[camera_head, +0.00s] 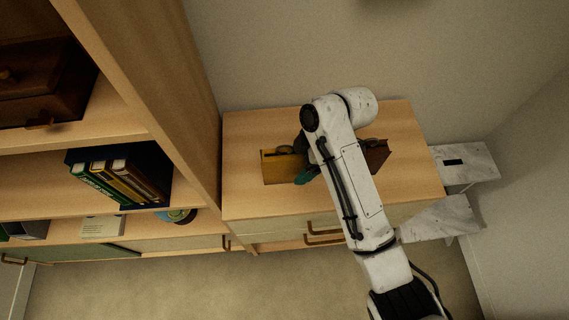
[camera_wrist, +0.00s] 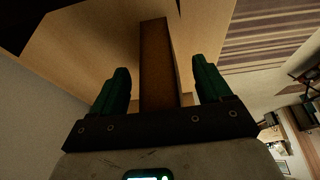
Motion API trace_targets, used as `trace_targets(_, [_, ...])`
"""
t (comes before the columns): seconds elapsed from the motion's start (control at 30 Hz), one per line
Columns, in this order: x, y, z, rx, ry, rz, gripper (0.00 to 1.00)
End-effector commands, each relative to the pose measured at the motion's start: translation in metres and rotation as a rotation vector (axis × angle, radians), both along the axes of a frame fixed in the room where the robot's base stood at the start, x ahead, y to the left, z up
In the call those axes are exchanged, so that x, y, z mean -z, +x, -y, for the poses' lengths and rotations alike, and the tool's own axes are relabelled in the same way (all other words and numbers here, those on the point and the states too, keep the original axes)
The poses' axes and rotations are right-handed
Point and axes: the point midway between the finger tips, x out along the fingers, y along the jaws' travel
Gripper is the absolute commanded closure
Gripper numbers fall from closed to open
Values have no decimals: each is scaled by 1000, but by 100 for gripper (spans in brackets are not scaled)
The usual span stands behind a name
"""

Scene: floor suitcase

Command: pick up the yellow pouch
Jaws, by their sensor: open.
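The yellow pouch (camera_head: 282,167) is on top of the light wooden cabinet (camera_head: 245,140), at its left part in the head view. My gripper (camera_head: 305,165) is just right of it, close to its right edge, and partly hidden by my arm. In the wrist view my gripper (camera_wrist: 160,68) is open, with its green fingers apart. A long brown surface (camera_wrist: 157,60) shows between the fingers; I cannot tell if it is a side of the pouch. No grip on anything shows.
A brown object (camera_head: 377,153) stands on the cabinet to the right of my arm, partly hidden. A tall wooden shelf with books (camera_head: 120,176) rises on the left. A wall is behind the cabinet. A white marbled piece (camera_head: 465,163) stands at the right.

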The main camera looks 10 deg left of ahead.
Motion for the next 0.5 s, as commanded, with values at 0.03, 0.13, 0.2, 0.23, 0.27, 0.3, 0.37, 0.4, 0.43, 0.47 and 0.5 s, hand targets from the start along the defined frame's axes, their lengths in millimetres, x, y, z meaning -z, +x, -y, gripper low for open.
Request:
trace_targets(0.03, [0,0,0,0,0,0,22])
trace_targets(0.13, [0,0,0,0,0,0,28])
trace_targets(0.2, [0,0,0,0,0,0,35])
trace_targets(0.23, [0,0,0,0,0,0,38])
trace_targets(0.27, [0,0,0,0,0,0,41])
trace_targets(0.3, [0,0,0,0,0,0,44])
trace_targets(0.37, [0,0,0,0,0,0,50])
trace_targets(0.4, [0,0,0,0,0,0,54])
trace_targets(0.43, [0,0,0,0,0,0,57])
trace_targets(0.47, [0,0,0,0,0,0,60])
trace_targets(0.5, [0,0,0,0,0,0,64])
